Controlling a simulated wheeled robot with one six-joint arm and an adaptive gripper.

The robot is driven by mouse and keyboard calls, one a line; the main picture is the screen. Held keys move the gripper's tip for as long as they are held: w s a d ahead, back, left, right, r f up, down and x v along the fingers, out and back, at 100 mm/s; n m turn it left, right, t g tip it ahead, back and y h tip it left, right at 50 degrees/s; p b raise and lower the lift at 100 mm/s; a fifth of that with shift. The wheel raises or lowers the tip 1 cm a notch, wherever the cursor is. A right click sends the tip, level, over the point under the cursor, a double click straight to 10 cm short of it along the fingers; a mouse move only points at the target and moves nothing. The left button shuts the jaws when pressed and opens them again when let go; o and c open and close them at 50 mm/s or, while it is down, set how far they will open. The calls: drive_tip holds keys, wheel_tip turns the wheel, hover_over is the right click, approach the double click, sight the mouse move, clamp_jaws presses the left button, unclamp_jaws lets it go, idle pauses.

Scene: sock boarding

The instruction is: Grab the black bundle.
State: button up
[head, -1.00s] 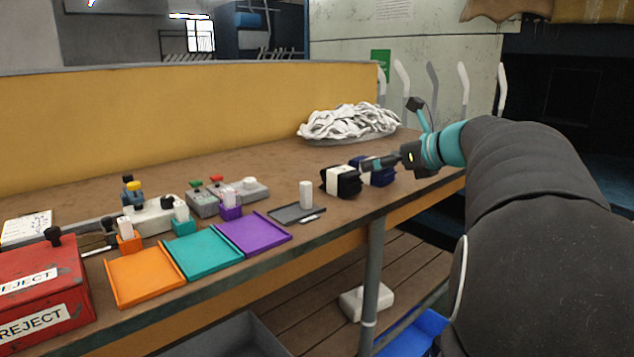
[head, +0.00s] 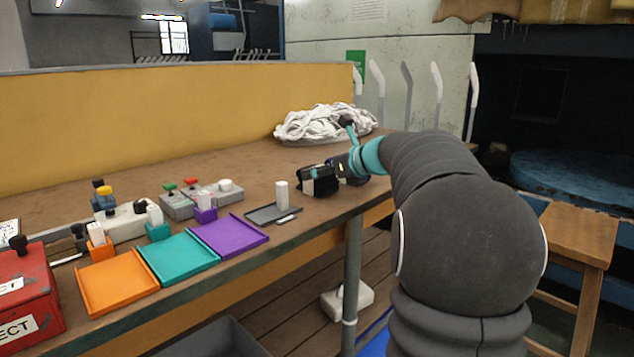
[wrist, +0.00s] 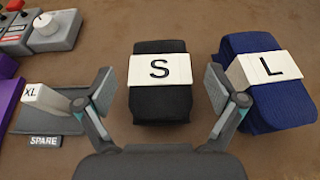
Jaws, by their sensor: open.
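The black bundle (wrist: 160,102) lies on the table with a white band marked S around it. It sits between the two open fingers of my gripper (wrist: 160,103) in the wrist view, with a gap on its left and right. In the head view the black bundle (head: 308,187) is partly hidden by my gripper (head: 325,178). A dark blue bundle (wrist: 275,110) with a white band marked L lies just right of it, close to the right finger. In the head view my arm hides most of the blue bundle.
Left of the black bundle is a grey tray (wrist: 55,122) labelled SPARE with a white XL block (wrist: 38,95). Purple (head: 230,235), teal (head: 178,260) and orange (head: 117,287) trays lie farther left. A pile of white socks (head: 325,122) lies behind. The front table edge is close.

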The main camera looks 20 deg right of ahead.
drive_tip(key=shift+x, duration=0.95)
drive_tip(key=c, duration=1.3)
